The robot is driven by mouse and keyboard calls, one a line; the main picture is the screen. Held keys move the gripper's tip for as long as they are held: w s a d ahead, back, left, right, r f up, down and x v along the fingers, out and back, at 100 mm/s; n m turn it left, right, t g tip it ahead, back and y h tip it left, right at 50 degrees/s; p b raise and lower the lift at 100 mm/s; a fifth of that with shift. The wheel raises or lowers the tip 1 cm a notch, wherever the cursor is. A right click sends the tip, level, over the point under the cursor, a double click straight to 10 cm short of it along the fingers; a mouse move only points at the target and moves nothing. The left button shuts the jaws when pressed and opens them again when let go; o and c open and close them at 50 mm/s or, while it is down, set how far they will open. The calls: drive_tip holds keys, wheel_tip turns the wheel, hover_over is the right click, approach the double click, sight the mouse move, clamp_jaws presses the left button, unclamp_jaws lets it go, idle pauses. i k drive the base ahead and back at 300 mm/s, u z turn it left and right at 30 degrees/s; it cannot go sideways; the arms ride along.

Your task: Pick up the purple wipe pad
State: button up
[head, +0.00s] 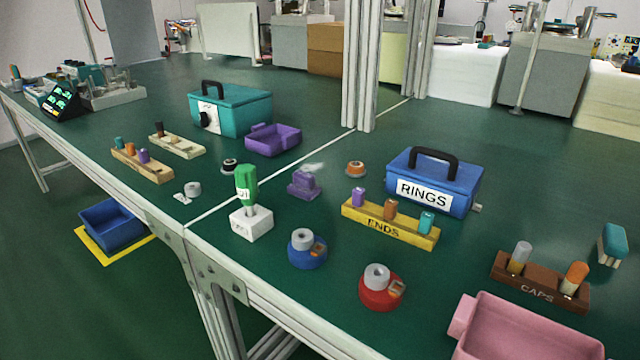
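A small purple block-like object (304,184), which looks like the wipe pad, lies on the green bench top near the middle of the head view. It has a raised, narrower upper part. It sits to the right of the green-handled tool in its white block and to the left of the yellow ENDS rack. Nothing covers it from this side. My gripper is not in the head view.
Near the pad are the green-handled tool (246,187), the yellow ENDS rack (390,223), an orange-topped ring (355,169) and a blue round holder (307,250). A purple tray (273,141) stands behind left, the blue RINGS box (433,182) right. An upright post (361,70) rises behind.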

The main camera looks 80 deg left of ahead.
sight(304, 187)
drive_tip(key=u, duration=4.95)
drive_tip(key=i, duration=1.05)
drive_tip(key=z, duration=2.7)
